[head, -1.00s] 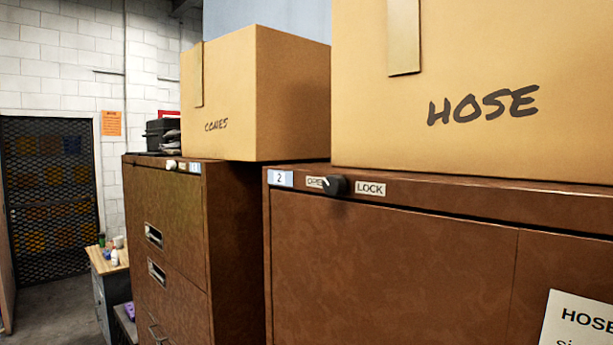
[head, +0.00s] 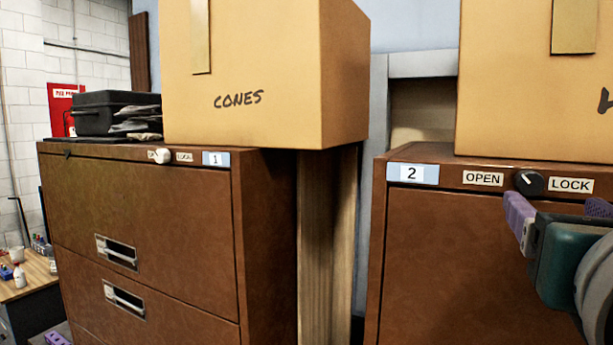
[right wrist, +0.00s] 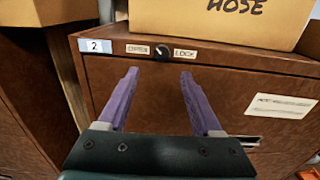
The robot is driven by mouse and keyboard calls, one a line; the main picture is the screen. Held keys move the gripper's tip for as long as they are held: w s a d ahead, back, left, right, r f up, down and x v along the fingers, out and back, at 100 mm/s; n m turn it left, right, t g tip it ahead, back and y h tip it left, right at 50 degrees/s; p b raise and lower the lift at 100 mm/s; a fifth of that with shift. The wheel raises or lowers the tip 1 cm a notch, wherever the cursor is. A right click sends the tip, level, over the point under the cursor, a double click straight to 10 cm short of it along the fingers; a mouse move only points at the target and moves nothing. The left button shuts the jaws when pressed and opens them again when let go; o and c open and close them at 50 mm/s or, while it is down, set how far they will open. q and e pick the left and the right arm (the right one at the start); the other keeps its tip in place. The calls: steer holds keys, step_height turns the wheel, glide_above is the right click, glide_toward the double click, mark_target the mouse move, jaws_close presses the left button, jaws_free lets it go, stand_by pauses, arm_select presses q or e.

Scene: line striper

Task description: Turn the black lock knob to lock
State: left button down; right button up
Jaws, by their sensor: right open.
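The black lock knob (head: 529,182) sits on the top rail of brown cabinet 2 (head: 430,260), between the OPEN label (head: 483,178) and the LOCK label (head: 570,185). Its white mark slants toward the upper left, on the OPEN side. The knob also shows in the right wrist view (right wrist: 163,51). My right gripper (head: 558,208) is just below and to the right of the knob in the head view, with purple fingers. In the right wrist view its fingers (right wrist: 159,75) are spread wide, empty, with the knob beyond and between their tips.
Cabinet 1 (head: 140,230) stands at left with a white knob (head: 162,156) and a CONES box (head: 260,75) on top. A HOSE box (right wrist: 215,18) sits on cabinet 2 above the knob. A gap with a wooden post (head: 325,240) separates the cabinets.

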mark_target(531, 185)
steer(key=p+x, duration=0.1)
steer(key=x, duration=0.3)
steer(key=p+x, duration=0.2)
steer(key=x, duration=0.2)
steer(key=shift+s+d+r+p, duration=0.2)
steer(key=shift+p, duration=0.1)
steer(key=shift+w+d+f, duration=0.2)
steer(key=shift+w+d, duration=0.1)
steer(key=shift+w, duration=0.35)
jaws_close()
